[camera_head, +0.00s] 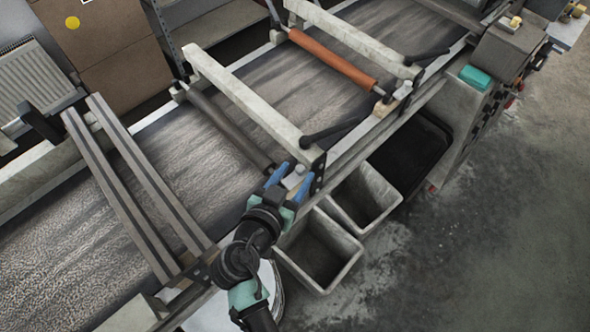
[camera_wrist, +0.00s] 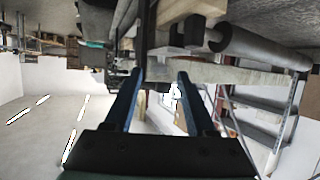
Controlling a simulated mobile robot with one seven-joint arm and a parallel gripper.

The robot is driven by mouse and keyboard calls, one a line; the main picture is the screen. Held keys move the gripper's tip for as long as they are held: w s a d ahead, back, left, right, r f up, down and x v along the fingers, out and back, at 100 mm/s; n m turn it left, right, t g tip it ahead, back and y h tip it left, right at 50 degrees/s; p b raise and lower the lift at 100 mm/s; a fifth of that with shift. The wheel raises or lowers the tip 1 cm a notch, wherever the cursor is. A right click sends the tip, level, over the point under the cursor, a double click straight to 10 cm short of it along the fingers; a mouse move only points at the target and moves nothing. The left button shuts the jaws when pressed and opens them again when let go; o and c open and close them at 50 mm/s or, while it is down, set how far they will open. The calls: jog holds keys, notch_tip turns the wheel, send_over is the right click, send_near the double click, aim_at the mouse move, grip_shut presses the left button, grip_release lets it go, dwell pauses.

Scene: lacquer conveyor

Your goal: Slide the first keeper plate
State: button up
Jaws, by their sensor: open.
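My gripper (camera_head: 289,181) is open, its two blue fingers apart at the near end of the grey roller (camera_head: 228,128). A small pale block with a knob (camera_head: 298,171) shows between and just beyond the fingertips; it looks like the first keeper plate, but I cannot tell for sure. I cannot tell whether the fingers touch it. In the wrist view my gripper (camera_wrist: 160,75) has a clear gap between its fingers. A second, orange roller (camera_head: 333,60) sits farther along the conveyor.
Pale crossbeams (camera_head: 240,97) with black handles span the conveyor belt (camera_head: 190,150). Two slatted rails (camera_head: 150,190) cross it at left. Open grey bins (camera_head: 318,258) and a black bin (camera_head: 412,150) stand below the near edge. The concrete floor (camera_head: 500,240) at right is clear.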

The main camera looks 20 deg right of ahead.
jog(key=shift+w+d+f, duration=0.1)
jog(key=shift+w+d, duration=0.1)
grip_shut()
dwell(1.4)
